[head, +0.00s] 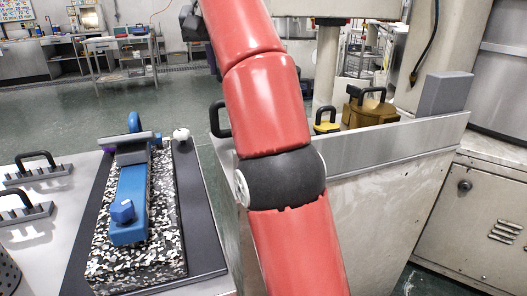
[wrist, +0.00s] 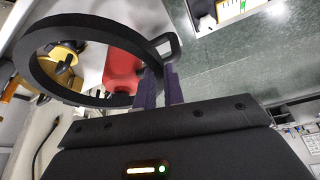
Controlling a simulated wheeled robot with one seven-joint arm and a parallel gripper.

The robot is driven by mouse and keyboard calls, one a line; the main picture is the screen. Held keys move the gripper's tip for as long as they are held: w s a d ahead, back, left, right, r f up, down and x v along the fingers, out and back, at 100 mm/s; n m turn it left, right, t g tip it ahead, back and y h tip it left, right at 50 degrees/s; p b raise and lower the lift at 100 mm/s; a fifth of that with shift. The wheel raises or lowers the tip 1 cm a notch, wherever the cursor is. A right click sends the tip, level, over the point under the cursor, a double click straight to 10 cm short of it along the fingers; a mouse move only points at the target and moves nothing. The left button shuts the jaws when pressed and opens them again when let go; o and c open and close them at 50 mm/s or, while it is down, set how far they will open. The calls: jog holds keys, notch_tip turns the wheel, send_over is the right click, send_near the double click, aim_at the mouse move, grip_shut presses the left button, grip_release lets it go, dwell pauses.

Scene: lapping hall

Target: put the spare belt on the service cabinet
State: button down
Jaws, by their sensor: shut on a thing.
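The spare belt (wrist: 95,20) is a flat black ring in the wrist view. It is held out to the left of my gripper (wrist: 162,82), whose purple fingers are shut on its right side. In the head view my gripper and the belt are out of sight; only my red arm shows, rising through the middle. A beige cabinet (head: 468,225) with a round knob and louvres stands at the right edge of the head view. I cannot tell whether it is the service cabinet.
A bench at left carries a speckled granite block (head: 100,250) with a blue tool (head: 130,195) on it, and black-handled racks (head: 35,170). A metal-walled station (head: 385,150) at right holds yellow (head: 326,122) and brass (head: 370,108) handled pieces. Green floor lies open behind.

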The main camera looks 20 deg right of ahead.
notch_tip(320, 180, down, 15)
jog(key=b, duration=0.9)
jog(key=shift+a, duration=0.1)
jog(key=shift+f+b, duration=0.95)
jog(key=shift+f, duration=1.5)
jog(key=shift+f, duration=0.1)
jog(key=c, duration=1.9)
grip_release()
jog(key=o, duration=0.4)
